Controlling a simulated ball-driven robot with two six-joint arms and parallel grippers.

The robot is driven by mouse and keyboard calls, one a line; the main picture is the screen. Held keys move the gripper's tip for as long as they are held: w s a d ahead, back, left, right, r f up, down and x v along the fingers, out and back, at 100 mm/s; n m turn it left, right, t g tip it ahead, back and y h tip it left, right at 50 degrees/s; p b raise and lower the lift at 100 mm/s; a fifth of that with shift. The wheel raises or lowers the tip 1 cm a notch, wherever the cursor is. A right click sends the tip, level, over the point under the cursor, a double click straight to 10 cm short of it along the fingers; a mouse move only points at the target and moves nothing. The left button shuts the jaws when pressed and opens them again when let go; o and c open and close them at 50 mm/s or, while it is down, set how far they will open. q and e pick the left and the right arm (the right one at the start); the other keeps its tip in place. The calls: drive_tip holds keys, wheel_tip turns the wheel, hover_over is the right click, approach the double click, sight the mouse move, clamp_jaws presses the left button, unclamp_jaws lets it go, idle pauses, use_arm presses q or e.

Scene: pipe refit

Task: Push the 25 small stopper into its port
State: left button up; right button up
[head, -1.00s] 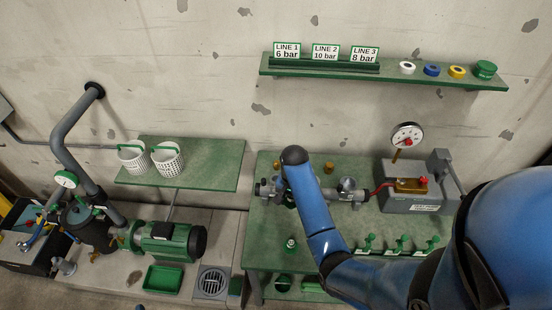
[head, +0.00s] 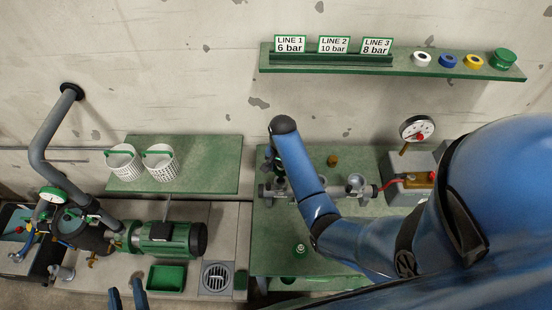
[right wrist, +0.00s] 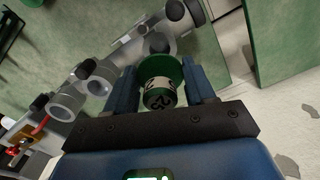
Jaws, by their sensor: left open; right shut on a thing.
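The 25 stopper (right wrist: 159,94), green with a pale band marked 25 and a wide green flange, is between the blue fingers of my right gripper (right wrist: 160,84), which is shut on it. In the head view my right gripper (head: 273,163) is partly hidden by its own arm, near the left end of the grey pipe manifold (head: 340,191). In the right wrist view the manifold (right wrist: 127,45) lies beyond the stopper, with several round openings. I cannot tell which is its port; the stopper looks apart from it. My left gripper (head: 127,297) is open and empty at the bottom edge.
Another green stopper (head: 300,250) stands on the green bench (head: 275,233) in front of the manifold. A gauge (head: 417,128) and grey box are at right. A pump (head: 165,239), green tray (head: 167,278) and drain grate (head: 217,278) are left. My right arm hides the bench's right side.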

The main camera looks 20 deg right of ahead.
sight(281, 174)
drive_tip(key=shift+w+f, duration=0.25)
drive_tip(key=shift+f, duration=0.2)
drive_tip(key=shift+s+f, duration=0.5)
drive_tip(key=shift+f, duration=0.25)
drive_tip(key=shift+f+b, duration=0.45)
drive_tip(key=shift+f, duration=0.1)
drive_tip(key=shift+w+f+b, duration=0.15)
drive_tip(key=shift+f+b, duration=0.2)
drive_tip(key=shift+f, duration=0.2)
drive_tip(key=shift+w+f+b, duration=0.15)
drive_tip(key=shift+f+b, duration=0.2)
drive_tip(key=shift+f, duration=0.15)
use_arm(q)
drive_tip(key=shift+s+f, duration=0.2)
drive_tip(key=shift+f, duration=0.85)
use_arm(e)
drive_tip(key=shift+s, duration=0.2)
use_arm(q)
drive_tip(key=shift+r+p, duration=0.3)
use_arm(e)
drive_tip(key=shift+w, duration=0.1)
use_arm(q)
drive_tip(key=shift+w+r+p, duration=0.2)
drive_tip(key=shift+r+p, duration=0.25)
drive_tip(key=shift+p, duration=0.05)
use_arm(e)
drive_tip(key=shift+w+r, duration=0.15)
drive_tip(key=shift+r, duration=0.3)
